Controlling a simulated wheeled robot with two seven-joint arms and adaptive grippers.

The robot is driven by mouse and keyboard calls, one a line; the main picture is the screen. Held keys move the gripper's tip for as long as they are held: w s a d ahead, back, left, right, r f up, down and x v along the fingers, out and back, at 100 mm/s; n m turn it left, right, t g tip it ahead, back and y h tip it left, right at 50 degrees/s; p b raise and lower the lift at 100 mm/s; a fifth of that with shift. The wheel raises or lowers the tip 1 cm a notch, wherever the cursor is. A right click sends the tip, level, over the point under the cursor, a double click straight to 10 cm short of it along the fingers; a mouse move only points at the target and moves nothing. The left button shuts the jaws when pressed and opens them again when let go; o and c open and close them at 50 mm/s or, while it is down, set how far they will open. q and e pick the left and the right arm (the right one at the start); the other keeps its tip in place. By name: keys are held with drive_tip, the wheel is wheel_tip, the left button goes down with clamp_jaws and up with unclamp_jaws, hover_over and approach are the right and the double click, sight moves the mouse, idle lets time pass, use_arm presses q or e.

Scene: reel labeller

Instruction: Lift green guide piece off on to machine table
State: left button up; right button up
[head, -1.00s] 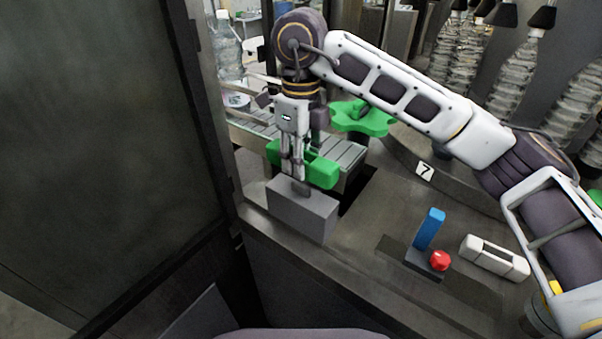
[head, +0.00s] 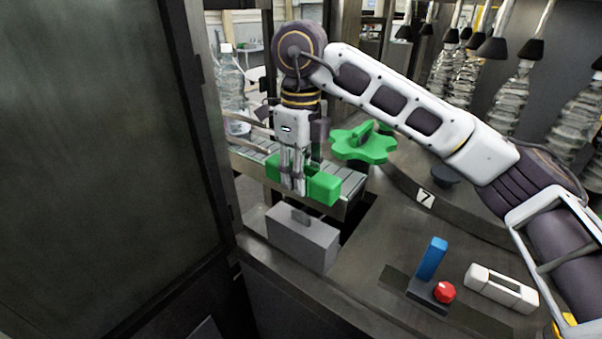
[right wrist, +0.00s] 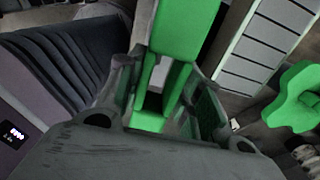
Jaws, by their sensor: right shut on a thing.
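The green guide piece (head: 323,187) is in the grasp of my right gripper (head: 293,190) in the head view. It hangs just above a grey block (head: 302,238) with a small post on top, and a gap shows between them. In the right wrist view the green guide piece (right wrist: 183,28) runs between the two fingers of my right gripper (right wrist: 165,95), which are closed against its sides. The machine table (head: 365,259) is the dark flat surface around the block. My left gripper is in neither view.
A slatted conveyor (head: 350,186) lies just behind the guide piece. A green star wheel (head: 364,146) stands to its right. A blue lever (head: 432,259), a red knob (head: 445,292) and a white handle (head: 501,288) are at the front right. A dark door panel (head: 110,150) stands at left.

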wheel_tip(320, 180, up, 7)
drive_tip(key=p, duration=0.4)
drive_tip(key=shift+p, duration=0.4)
idle(1.1)
idle(0.4)
